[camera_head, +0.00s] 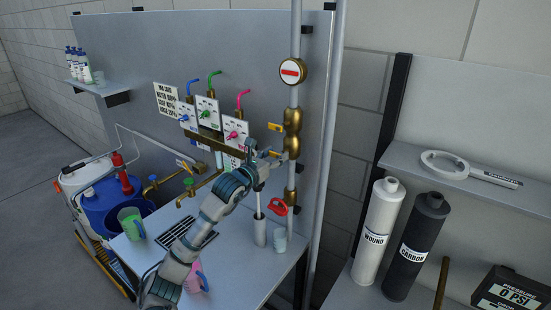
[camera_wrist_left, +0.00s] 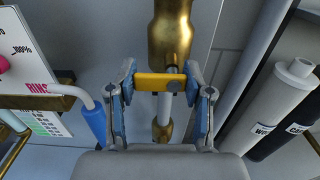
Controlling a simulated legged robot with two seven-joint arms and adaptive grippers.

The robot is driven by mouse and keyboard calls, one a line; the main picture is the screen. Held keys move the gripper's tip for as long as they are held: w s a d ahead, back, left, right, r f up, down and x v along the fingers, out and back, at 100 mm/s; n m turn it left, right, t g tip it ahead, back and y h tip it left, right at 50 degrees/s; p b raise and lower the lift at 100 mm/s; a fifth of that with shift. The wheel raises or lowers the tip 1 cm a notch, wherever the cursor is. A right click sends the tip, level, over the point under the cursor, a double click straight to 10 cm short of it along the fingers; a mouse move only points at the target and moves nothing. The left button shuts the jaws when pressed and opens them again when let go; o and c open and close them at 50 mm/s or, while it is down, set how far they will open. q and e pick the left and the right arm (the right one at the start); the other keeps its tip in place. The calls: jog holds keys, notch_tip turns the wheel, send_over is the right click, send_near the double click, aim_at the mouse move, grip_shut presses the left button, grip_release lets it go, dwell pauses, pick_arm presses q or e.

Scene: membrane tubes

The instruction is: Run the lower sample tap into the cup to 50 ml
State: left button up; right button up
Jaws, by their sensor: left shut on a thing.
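My left gripper (camera_head: 262,160) is beside the vertical pipe at the back panel, at a yellow lever. In the left wrist view my left gripper (camera_wrist_left: 160,84) is shut on the yellow lever (camera_wrist_left: 152,82), one finger at each end, in front of a brass fitting (camera_wrist_left: 170,38). Another yellow lever (camera_head: 274,126) shows a little higher on the pipe. A small pale cup (camera_head: 280,241) stands on the bench below, beside a grey cylinder (camera_head: 260,232). Spouts and liquid levels cannot be made out. My right gripper is out of view.
A red handle (camera_head: 278,207) sits low on the pipe. A drain grate (camera_head: 188,236) lies in the bench top under my left arm. White and black filter cartridges (camera_head: 378,230) stand at the right. A blue drum (camera_head: 110,205) stands at the left.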

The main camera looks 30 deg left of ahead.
pick_arm(q)
jog(key=shift+f, duration=0.15)
jog(key=o, duration=1.2)
jog(key=shift+a, duration=0.15)
jog(key=s, duration=0.8)
jog(key=s+a, duration=0.1)
jog(key=s, duration=0.2)
jog(key=shift+s, duration=0.4)
